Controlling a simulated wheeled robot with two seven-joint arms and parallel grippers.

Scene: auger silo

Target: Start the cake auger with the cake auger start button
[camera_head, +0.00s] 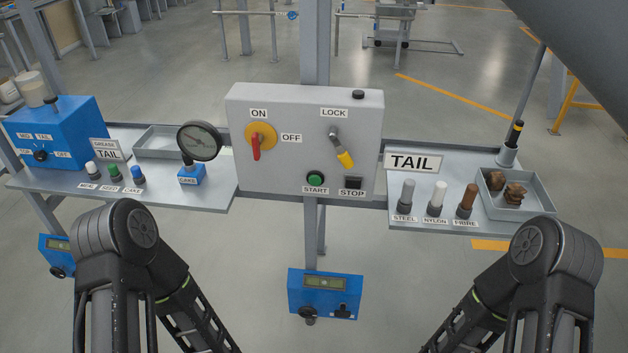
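A grey control box (285,135) is fixed to the post in the middle of the view. On its lower front is a round green button (316,178) labelled START. No label on the box names the cake auger. Both my arms show at the bottom, left and right, but neither gripper is in view.
The left shelf (190,196) holds a gauge (199,141) on a blue block labelled CAKE. The right shelf (440,220) carries a TAIL sign (413,162), several posts and a tray (515,203). A blue unit (325,292) hangs below the box. The space before the box is clear.

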